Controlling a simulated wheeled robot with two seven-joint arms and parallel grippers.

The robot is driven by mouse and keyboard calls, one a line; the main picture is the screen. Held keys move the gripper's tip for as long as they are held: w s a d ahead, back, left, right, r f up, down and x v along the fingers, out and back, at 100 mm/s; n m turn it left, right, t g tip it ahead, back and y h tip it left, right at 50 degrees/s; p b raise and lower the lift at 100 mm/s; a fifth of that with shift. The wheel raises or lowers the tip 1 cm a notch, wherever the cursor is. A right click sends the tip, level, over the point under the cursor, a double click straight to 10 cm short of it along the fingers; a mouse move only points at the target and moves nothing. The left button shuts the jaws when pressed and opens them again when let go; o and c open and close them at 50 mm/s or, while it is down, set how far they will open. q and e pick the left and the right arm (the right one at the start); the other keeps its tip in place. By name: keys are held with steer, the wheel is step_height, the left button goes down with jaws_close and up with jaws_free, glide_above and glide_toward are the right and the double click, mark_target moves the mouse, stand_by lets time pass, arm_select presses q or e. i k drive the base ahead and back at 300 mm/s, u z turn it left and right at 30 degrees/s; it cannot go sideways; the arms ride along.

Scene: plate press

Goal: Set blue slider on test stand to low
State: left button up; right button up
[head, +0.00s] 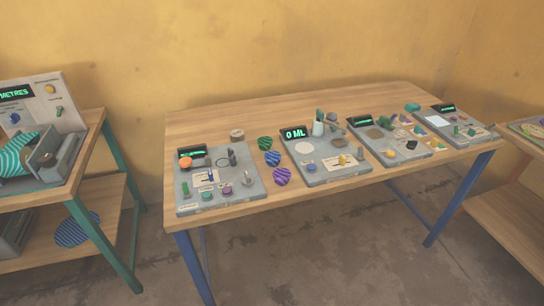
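Several grey panels with controls stand on the wooden table. I cannot tell whether this blue part is the blue slider, or which panel is the test stand. A grey device on the left table has a display reading "METRES" (14,94) and a blue knob (15,118). Labels are too small to read. Neither of my grippers is in view.
The wooden table (190,122) has blue legs. Striped green, blue and purple pieces (282,176) lie between two panels. One panel's display reads "0 ML" (295,133). A green-legged table stands left and another wooden table (500,211) right. Concrete floor (330,260) lies open in front.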

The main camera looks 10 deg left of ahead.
mark_target(210, 175)
steer(key=i, duration=1.1)
steer(key=u, duration=0.65)
